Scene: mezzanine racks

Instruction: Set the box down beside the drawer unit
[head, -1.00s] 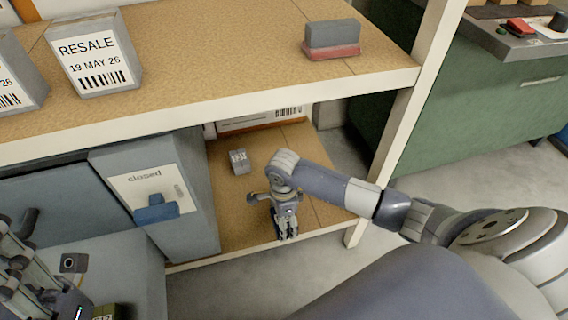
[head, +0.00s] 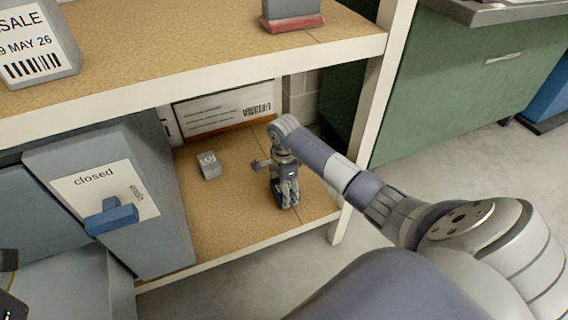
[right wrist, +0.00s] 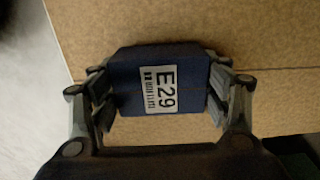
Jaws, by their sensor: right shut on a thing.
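A small dark blue box with a white E29 label (right wrist: 160,85) is between the fingers of my right gripper (right wrist: 162,97) in the right wrist view. In the head view this gripper (head: 286,192) is low over the bare lower shelf, shut on the box, which is mostly hidden. I cannot tell whether the box touches the board. The grey-blue drawer unit (head: 160,210) stands to the left, with a "closed" card and a blue handle (head: 112,216).
A small grey labelled block (head: 208,165) sits on the lower shelf (head: 225,222) between unit and gripper. A framed notice (head: 225,112) is behind. The upper shelf edge (head: 200,75) overhangs, and a white post (head: 372,120) stands to the right.

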